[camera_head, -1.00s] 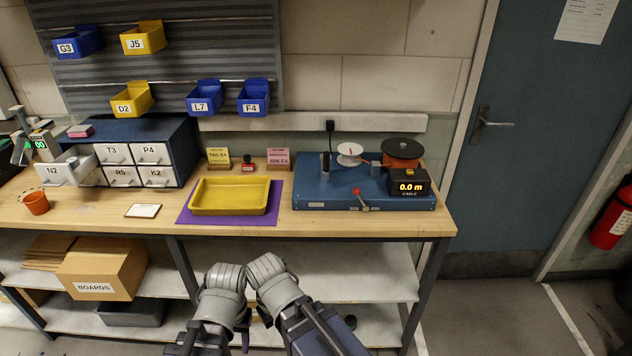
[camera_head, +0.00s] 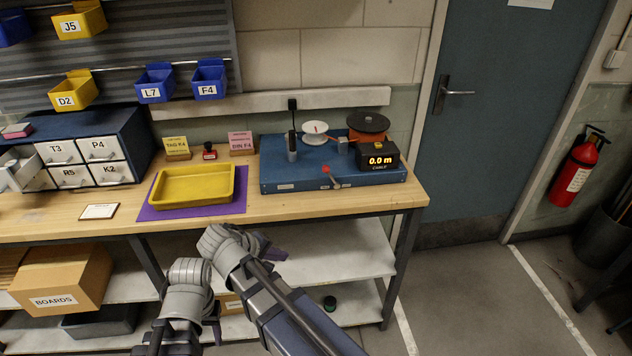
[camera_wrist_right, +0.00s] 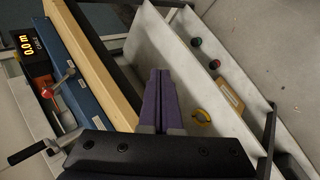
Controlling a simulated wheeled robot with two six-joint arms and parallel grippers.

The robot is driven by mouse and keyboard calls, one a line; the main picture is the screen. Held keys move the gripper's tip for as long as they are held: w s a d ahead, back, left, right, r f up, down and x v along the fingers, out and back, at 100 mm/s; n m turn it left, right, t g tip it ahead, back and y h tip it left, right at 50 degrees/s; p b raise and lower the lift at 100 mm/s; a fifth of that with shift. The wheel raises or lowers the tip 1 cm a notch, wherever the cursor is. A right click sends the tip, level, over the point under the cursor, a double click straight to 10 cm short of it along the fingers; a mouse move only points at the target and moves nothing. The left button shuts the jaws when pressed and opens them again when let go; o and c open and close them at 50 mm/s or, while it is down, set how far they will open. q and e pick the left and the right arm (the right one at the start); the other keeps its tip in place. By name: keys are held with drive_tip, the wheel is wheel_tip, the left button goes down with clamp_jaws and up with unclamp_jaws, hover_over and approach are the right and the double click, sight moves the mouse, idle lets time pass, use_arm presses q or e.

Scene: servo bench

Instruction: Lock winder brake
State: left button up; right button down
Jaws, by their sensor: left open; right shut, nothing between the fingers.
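The winder (camera_head: 290,180) is a blue-based unit at the right end of the bench. It carries a white spool (camera_head: 315,130), an orange and black reel (camera_head: 368,124) and a black counter (camera_head: 378,156) reading 0.0 m. I cannot tell if the brake is locked. My right gripper (camera_head: 278,253) is shut and empty, below and in front of the bench; its purple fingers (camera_wrist_right: 160,73) touch each other. My left gripper (camera_head: 216,333) is lower left, open, mostly hidden by its wrist.
A yellow tray (camera_head: 193,203) lies on a purple mat (camera_head: 147,213) left of the winder. The bench front edge (camera_head: 340,208) lies between my grippers and the winder. A lower shelf (camera_head: 345,265) is under it. Open floor lies right, before the door (camera_head: 480,140).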

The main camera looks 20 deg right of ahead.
use_arm(q)
wheel_tip(320, 180, down, 4)
drive_tip(key=b, duration=0.2)
drive_tip(key=shift+r+b, duration=0.15)
drive_tip(key=shift+b, duration=0.25)
use_arm(e)
drive_tip(key=w+d+r+t+h, duration=0.3)
drive_tip(key=w+d+r+h, duration=0.2)
drive_tip(key=w+r, duration=0.5)
drive_tip(key=h, duration=0.2)
drive_tip(key=shift+w+r+t+h, duration=0.3)
drive_tip(key=shift+w+r+t, duration=0.1)
